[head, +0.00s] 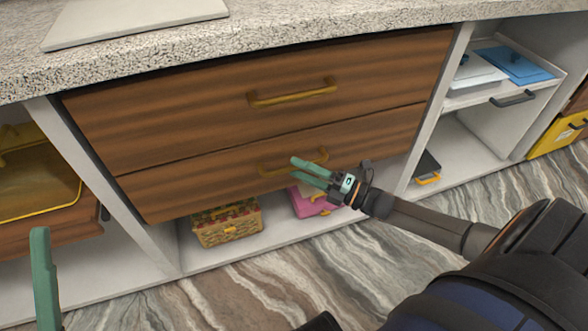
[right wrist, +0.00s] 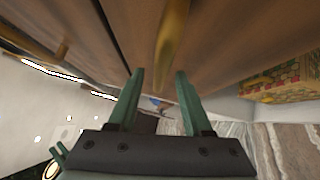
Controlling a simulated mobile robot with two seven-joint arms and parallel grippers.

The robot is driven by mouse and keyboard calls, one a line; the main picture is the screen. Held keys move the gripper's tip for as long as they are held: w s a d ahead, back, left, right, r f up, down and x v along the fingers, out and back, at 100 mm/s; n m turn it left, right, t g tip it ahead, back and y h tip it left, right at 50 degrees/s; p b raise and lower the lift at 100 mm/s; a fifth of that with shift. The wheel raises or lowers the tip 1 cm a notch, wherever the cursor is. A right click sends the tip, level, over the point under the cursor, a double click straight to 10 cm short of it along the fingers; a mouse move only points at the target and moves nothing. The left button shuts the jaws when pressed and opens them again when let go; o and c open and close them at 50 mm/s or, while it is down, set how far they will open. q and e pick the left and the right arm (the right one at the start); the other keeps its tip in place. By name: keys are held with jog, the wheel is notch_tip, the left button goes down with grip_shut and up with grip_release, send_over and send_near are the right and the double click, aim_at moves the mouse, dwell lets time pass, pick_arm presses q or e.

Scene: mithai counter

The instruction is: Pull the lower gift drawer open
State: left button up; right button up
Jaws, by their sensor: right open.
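The lower gift drawer (head: 190,187) has a dark wood front and is shut, flush under the upper drawer (head: 170,118). Its brass bar handle (head: 318,157) is partly hidden behind my right gripper (head: 294,167). My right gripper is open, with its green fingertips at the handle. In the right wrist view, a brass handle (right wrist: 172,40) runs lengthwise beyond and between the open fingertips (right wrist: 160,74); I cannot tell whether they touch it. One green finger of my left gripper (head: 43,275) shows at the lower left, away from the drawers; its opening is not visible.
Below the drawers, a woven patterned box (head: 228,228) and a pink box (head: 306,203) stand on the low shelf. The speckled counter (head: 300,30) overhangs above. White dividers (head: 110,190) flank the drawers. The marble floor (head: 250,285) in front looks clear.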

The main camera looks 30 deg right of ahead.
jog(key=shift+x, duration=1)
grip_shut()
dwell(0.8)
